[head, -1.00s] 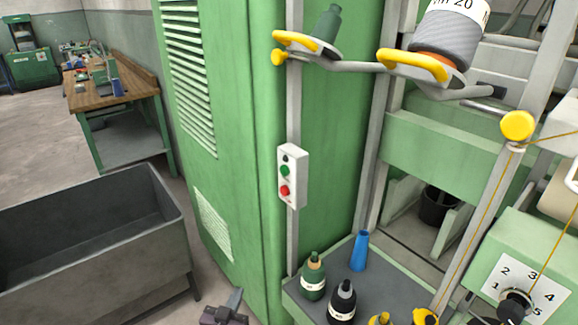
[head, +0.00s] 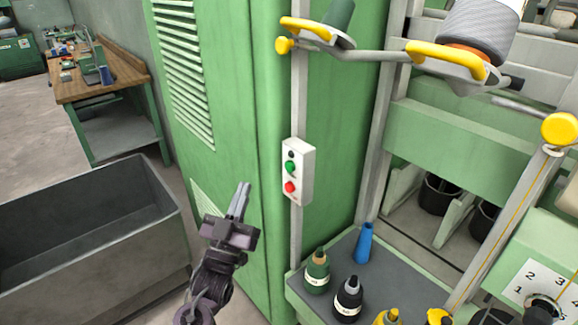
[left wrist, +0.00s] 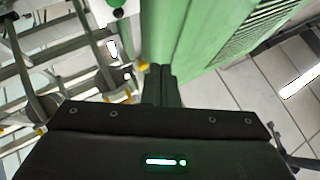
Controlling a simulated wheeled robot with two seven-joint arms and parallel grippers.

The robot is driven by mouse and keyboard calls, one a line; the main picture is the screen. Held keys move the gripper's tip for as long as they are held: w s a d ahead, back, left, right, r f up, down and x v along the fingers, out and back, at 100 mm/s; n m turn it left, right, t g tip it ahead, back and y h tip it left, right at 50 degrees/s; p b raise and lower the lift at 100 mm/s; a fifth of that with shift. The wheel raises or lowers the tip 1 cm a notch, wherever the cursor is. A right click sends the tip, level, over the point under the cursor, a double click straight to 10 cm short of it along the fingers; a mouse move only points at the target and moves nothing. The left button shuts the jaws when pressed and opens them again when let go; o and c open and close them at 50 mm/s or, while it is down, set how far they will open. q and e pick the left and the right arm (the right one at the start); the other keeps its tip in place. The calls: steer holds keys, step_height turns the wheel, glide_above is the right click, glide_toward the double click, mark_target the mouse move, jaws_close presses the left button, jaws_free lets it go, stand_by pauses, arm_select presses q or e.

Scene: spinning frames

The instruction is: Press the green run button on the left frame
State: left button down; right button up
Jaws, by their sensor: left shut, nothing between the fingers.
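The green run button (head: 290,167) is on a white control box (head: 306,172) fixed to a grey post at the corner of the green cabinet. A black button (head: 291,154) is above it and a red button (head: 290,187) below it. My left gripper (head: 243,187) is shut and empty, left of the box and a little lower, apart from it, with its fingers pointing up. In the left wrist view its shut fingers (left wrist: 160,82) point toward the green cabinet. A white and green piece shows at the top edge there, too cropped to identify surely. My right gripper is out of view.
The green cabinet (head: 225,90) stands behind my left gripper. A grey metal bin (head: 150,210) is at the left. A grey shelf (head: 340,290) below the box holds a green bobbin (head: 317,272), a black bobbin (head: 348,296) and a blue tube (head: 364,243). Yellow-handled arms (head: 445,58) jut out above.

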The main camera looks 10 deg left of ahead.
mark_target(290, 167)
arm_select(q)
steer(key=w+d+b, duration=0.3)
steer(key=w+d, duration=0.2)
steer(key=w, duration=0.2)
steer(key=shift+d, duration=0.2)
steer(key=shift+f, duration=0.1)
stand_by(0.4)
stand_by(1.3)
steer(key=shift+d, duration=0.1)
stand_by(0.4)
steer(key=shift+w+d, duration=0.2)
steer(key=shift+w, duration=0.15)
